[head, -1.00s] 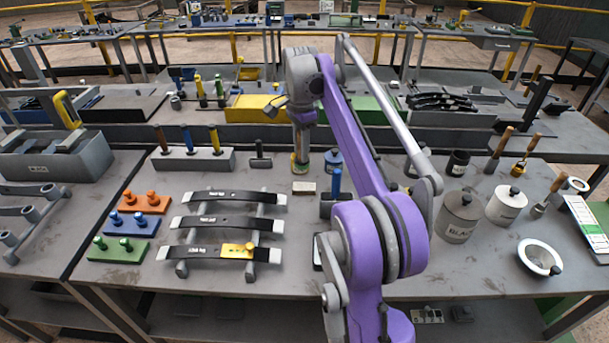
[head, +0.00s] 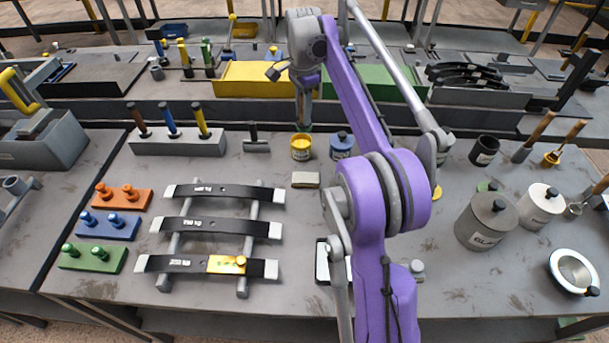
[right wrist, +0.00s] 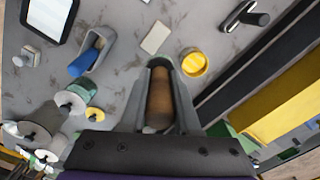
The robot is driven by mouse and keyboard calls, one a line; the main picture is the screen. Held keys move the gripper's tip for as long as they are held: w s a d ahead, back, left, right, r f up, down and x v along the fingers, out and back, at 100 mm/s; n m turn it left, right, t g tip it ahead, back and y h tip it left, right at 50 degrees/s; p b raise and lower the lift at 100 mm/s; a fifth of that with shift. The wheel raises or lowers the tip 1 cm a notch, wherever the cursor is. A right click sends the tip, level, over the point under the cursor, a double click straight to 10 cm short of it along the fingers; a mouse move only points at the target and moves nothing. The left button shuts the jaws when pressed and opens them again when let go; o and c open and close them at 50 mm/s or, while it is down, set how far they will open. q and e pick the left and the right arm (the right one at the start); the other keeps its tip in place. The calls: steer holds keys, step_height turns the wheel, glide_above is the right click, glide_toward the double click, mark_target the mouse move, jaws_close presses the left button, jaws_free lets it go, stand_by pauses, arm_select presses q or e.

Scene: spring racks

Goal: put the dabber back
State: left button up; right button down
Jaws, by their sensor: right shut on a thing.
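My right gripper (head: 303,112) hangs just behind and above a small yellow tin (head: 301,149) in the head view. In the right wrist view it is shut on a brown wooden handle (right wrist: 160,98), apparently the dabber's. The handle's lower end is hidden. In that view the yellow tin (right wrist: 195,64) stands beside the fingers, open at the top. My left gripper is not in view.
A grey block (head: 178,147) with several handled tools stands at the left. Black leaf springs (head: 215,228) rest on a rack. Grey and white canisters (head: 487,222) (head: 540,205) stand at the right.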

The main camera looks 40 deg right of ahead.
mark_target(305, 132)
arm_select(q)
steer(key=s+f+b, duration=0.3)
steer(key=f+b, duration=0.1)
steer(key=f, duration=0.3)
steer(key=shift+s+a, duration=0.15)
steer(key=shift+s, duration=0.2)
arm_select(e)
steer(key=shift+s+a+f, duration=0.1)
steer(key=shift+s+f, duration=0.15)
steer(key=shift+f, duration=2.85)
steer(key=shift+s+a+f, duration=0.1)
steer(key=shift+s+f, duration=0.2)
steer(key=shift+f, duration=2.75)
steer(key=shift+s+a+f, duration=0.1)
steer(key=shift+s+f, duration=0.15)
steer(key=shift+f, duration=2.85)
steer(key=shift+f, duration=0.2)
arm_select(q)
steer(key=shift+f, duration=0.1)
arm_select(e)
steer(key=c, duration=0.6)
jaws_free()
steer(key=shift+c, duration=0.2)
